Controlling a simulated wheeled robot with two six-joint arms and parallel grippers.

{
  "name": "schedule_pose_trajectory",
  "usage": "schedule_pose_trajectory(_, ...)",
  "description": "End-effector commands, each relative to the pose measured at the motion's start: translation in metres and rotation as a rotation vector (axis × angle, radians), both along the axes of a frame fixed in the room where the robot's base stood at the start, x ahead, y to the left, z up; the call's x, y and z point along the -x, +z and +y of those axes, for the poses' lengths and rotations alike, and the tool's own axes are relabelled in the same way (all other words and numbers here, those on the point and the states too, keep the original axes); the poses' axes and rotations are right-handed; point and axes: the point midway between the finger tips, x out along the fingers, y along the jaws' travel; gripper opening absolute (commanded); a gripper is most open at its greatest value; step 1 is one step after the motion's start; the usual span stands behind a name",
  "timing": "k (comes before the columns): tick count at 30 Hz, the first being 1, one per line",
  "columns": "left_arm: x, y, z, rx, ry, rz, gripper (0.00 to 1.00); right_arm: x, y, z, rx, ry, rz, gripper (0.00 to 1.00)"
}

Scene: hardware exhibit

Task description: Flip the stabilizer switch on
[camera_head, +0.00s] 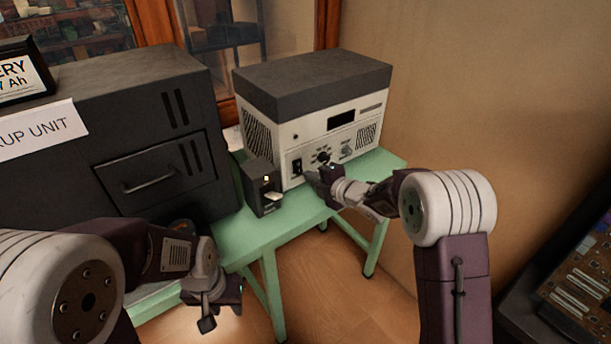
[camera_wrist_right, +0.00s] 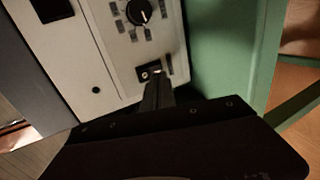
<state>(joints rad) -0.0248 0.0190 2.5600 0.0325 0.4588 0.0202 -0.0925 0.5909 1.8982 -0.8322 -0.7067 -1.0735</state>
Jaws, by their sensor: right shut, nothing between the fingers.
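The stabilizer (camera_head: 320,125) is a pale box with a dark grey top on a green table. Its dark switch (camera_head: 297,166) is low on the left of the front panel, left of a round black knob (camera_head: 323,157). The right wrist view also shows the switch (camera_wrist_right: 150,71) just beyond my fingertips. My right gripper (camera_head: 311,178) is shut and empty, right in front of the switch; I cannot tell whether it touches. The switch's position is too small to tell. My left gripper (camera_head: 207,320) hangs low, left of the table leg, away from the stabilizer; its opening is unclear.
A small black box (camera_head: 258,190) with a lit spot stands left of the switch, close to my right gripper. A large dark cabinet (camera_head: 150,140) with a handle fills the left. A wall (camera_head: 480,90) is on the right. A circuit board (camera_head: 590,270) lies at lower right.

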Motion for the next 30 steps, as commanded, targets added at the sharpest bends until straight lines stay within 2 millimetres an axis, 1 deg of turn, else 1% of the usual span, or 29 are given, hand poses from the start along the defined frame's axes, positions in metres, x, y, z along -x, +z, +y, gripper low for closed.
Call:
schedule_pose_trajectory(1,0.0,0.0,0.0,0.0,0.0,0.0,0.36,-0.006,-0.003,0.005,-0.001,0.002,0.0,0.0)
schedule_pose_trajectory(4,0.0,0.0,0.0,0.0,0.0,0.0,0.36,-0.016,-0.007,0.012,0.0,0.001,0.0,0.0)
schedule_pose_trajectory(9,0.0,0.0,0.0,0.0,0.0,0.0,0.36,-0.023,-0.01,0.017,-0.001,0.001,-0.001,0.0)
schedule_pose_trajectory(18,0.0,0.0,0.0,0.0,0.0,0.0,0.36,-0.024,-0.011,0.017,-0.001,0.0,-0.001,0.0)
schedule_pose_trajectory(21,0.0,-0.008,0.0,0.0,0.0,0.0,0.36,-0.027,-0.018,0.02,0.0,0.001,-0.001,0.0)
schedule_pose_trajectory(23,0.0,-0.005,0.0,0.0,0.0,0.0,0.36,-0.027,-0.014,0.019,0.0,0.0,0.0,0.0)
schedule_pose_trajectory(30,0.0,-0.003,0.0,0.0,0.0,0.0,0.36,-0.026,-0.012,0.019,0.001,0.0,0.001,0.0)
